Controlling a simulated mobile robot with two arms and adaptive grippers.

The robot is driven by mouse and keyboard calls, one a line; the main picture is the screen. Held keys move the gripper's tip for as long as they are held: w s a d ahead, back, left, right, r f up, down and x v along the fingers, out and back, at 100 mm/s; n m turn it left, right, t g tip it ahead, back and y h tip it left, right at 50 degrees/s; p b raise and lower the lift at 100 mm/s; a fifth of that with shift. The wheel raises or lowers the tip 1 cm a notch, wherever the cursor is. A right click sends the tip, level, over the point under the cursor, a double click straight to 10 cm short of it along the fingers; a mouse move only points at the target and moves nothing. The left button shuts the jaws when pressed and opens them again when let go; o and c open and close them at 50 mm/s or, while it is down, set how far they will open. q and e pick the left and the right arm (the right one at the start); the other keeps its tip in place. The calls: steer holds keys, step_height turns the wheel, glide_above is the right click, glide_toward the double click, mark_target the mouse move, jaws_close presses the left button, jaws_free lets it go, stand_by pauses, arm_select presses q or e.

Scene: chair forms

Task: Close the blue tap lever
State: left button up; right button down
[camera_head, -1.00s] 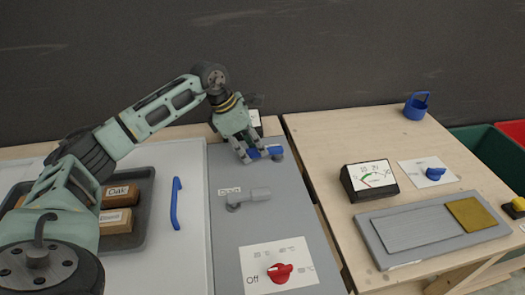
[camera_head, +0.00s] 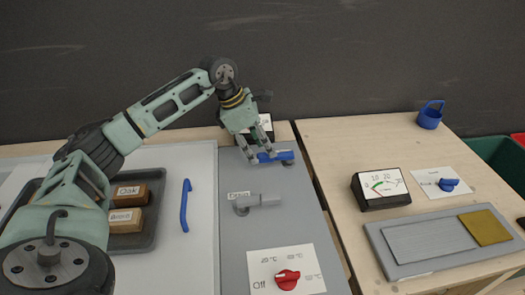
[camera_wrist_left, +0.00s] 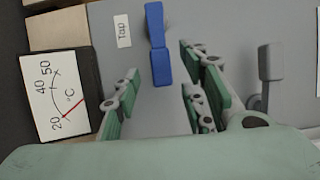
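My left gripper (camera_head: 259,153) is over the left part of the lever, fingers pointing down and apart. In the left wrist view, the blue lever (camera_wrist_left: 155,25) runs down from the top, and its lower end shows between the spread fingers of my left gripper (camera_wrist_left: 160,76). I see no clear contact. A "Tap" label (camera_wrist_left: 123,29) is beside the lever. My right gripper is not in view.
A grey lever (camera_head: 262,200) sits nearer on the panel; it is also right of the fingers in the wrist view (camera_wrist_left: 270,62). A temperature gauge (camera_wrist_left: 58,95) stands close behind the tap. A red knob (camera_head: 287,279) is at the front. A blue handle (camera_head: 185,205) is left.

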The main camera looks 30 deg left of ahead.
arm_select(q)
steer(key=v, duration=0.9)
steer(key=shift+r, duration=0.25)
steer(key=shift+s+a, duration=0.1)
steer(key=shift+s, duration=0.05)
